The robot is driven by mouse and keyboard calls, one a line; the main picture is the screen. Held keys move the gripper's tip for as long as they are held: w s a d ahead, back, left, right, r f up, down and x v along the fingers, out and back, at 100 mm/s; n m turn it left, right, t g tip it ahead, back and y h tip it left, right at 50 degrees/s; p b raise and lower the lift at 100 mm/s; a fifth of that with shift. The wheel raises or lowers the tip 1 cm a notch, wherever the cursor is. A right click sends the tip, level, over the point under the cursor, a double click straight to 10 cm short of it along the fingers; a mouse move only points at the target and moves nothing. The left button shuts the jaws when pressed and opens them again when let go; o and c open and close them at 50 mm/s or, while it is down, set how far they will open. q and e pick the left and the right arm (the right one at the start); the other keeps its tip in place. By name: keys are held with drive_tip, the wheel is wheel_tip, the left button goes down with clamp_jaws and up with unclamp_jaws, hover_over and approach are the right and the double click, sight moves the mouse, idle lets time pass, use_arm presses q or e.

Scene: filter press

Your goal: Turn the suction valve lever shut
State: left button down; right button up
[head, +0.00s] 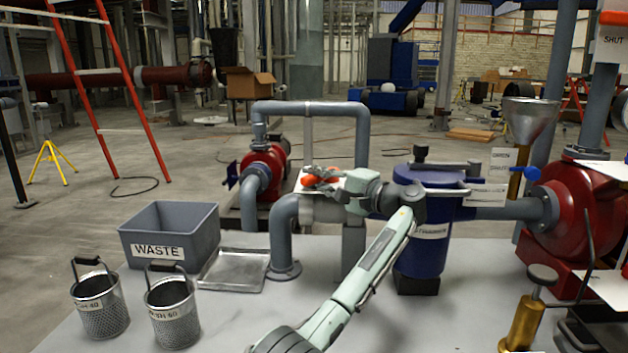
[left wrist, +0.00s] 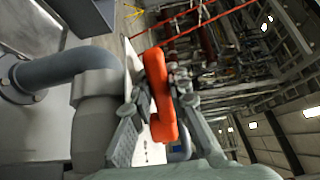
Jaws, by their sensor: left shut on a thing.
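The orange suction valve lever (head: 312,181) is at the grey pipework left of the blue strainer, in front of a white plate. My left gripper (head: 325,177) reaches it from the right and is shut on it, covering part of it. In the left wrist view the orange lever (left wrist: 158,88) stands nearly upright in the picture between the two fingers of my left gripper (left wrist: 160,98). A grey pipe (left wrist: 65,70) and valve body are to its left. The plate's lettering is mostly hidden. My right gripper is not in view.
A blue strainer (head: 420,240) stands right of the lever, close to my left arm. A grey WASTE bin (head: 170,228), a metal tray (head: 233,270) and two mesh baskets (head: 173,312) stand on the left.

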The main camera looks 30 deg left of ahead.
use_arm(q)
drive_tip(key=c, duration=1.4)
unclamp_jaws()
drive_tip(key=shift+c, duration=0.2)
drive_tip(key=v, duration=0.7)
drive_tip(key=shift+d, duration=0.3)
drive_tip(key=shift+c, duration=0.5)
